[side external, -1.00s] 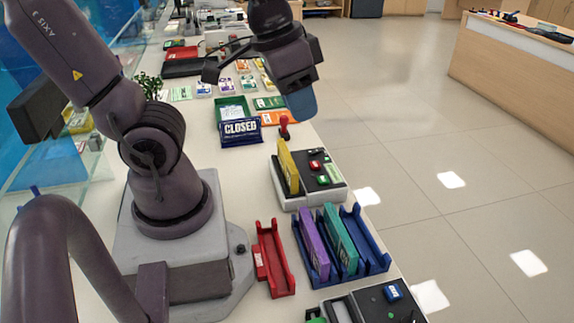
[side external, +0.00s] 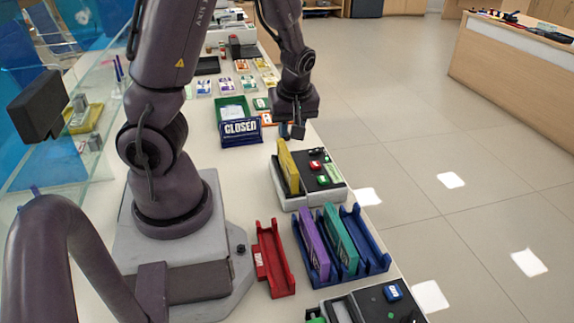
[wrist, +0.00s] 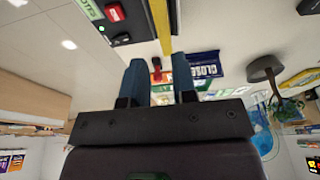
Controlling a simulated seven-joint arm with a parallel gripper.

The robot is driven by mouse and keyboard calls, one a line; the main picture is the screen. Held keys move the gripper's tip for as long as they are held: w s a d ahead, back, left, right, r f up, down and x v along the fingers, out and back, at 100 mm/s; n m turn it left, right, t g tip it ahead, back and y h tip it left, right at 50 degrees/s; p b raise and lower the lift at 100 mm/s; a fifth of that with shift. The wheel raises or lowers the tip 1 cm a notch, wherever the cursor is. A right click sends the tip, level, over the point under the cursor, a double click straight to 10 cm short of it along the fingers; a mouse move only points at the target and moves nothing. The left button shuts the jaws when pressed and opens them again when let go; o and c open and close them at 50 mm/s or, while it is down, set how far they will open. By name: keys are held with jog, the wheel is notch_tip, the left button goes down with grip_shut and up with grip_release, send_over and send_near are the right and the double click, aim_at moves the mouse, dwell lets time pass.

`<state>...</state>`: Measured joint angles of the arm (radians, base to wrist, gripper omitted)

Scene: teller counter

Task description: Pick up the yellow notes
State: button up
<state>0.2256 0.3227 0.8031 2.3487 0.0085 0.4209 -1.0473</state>
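The yellow notes (side external: 288,168) stand upright as a slim bundle in the left slot of a grey and black machine (side external: 325,175). In the wrist view the yellow notes (wrist: 160,22) are a narrow strip at the top, lined up roughly with the gap between my fingers. My gripper (side external: 291,132) is just above and behind the bundle's far end in the side view. In the wrist view my gripper (wrist: 158,82) shows two blue fingers apart with nothing held between them. The fingertips look clear of the notes.
A red-handled stamp (wrist: 156,70) appears between the fingers, beyond them. A blue CLOSED sign (side external: 240,131) stands left of my gripper. A blue rack (side external: 375,258) holds a purple bundle (side external: 314,250) and a teal one (side external: 340,240). A red tray (side external: 272,262) is empty.

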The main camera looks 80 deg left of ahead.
aim_at(287, 155)
jog(key=x, duration=1.1)
jog(key=shift+s+f, duration=0.15)
jog(key=shift+f, duration=0.25)
grip_shut()
